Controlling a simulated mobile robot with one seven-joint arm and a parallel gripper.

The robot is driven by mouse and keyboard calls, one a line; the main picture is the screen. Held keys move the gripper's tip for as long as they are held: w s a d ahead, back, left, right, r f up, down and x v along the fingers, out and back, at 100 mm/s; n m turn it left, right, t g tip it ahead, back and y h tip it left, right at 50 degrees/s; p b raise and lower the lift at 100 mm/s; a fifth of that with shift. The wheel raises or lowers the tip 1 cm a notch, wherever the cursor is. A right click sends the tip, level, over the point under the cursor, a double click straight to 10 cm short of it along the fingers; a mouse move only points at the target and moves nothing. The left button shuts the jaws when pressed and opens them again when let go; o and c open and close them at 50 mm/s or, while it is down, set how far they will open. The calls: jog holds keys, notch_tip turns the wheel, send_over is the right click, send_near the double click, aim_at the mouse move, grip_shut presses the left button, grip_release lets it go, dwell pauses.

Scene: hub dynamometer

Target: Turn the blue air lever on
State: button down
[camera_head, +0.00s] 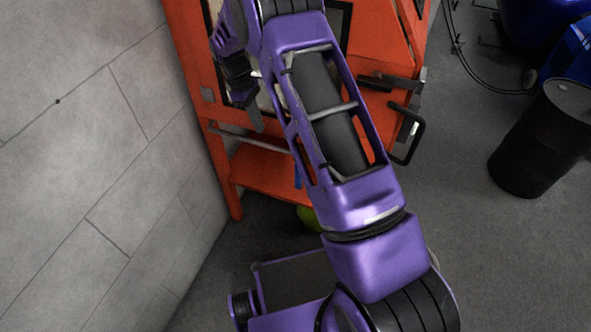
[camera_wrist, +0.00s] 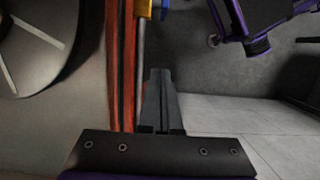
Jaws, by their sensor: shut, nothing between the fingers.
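A blue piece, likely the air lever, shows at the top edge of the wrist view (camera_wrist: 164,9), cut off by the frame. It is beside a yellow fitting (camera_wrist: 144,8) on the orange frame. A small blue strip (camera_head: 297,178), perhaps the same lever, shows in the head view beside my arm, which partly covers that area. My gripper (camera_wrist: 160,72) is shut and empty, with its fingertips below the blue piece in the wrist picture and apart from it. In the head view my gripper (camera_head: 257,124) is in front of the orange cabinet, left of my forearm.
The orange cabinet (camera_head: 262,172) has a black handle (camera_head: 412,135) at its right. A grey block wall (camera_head: 90,150) stands close at left. A black drum (camera_head: 535,145) stands at right. A large round grey part (camera_wrist: 35,45) is left of the orange post (camera_wrist: 120,60).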

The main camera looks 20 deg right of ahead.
dwell(0.3)
jog(key=s+d+x, duration=0.1)
jog(key=x, duration=0.9)
jog(key=s+d+r+x, duration=0.1)
jog(key=d+x, duration=0.1)
jog(key=x, duration=0.9)
jog(key=shift+s+b, duration=0.2)
jog(key=shift+b, duration=0.25)
jog(key=shift+d+f, duration=0.1)
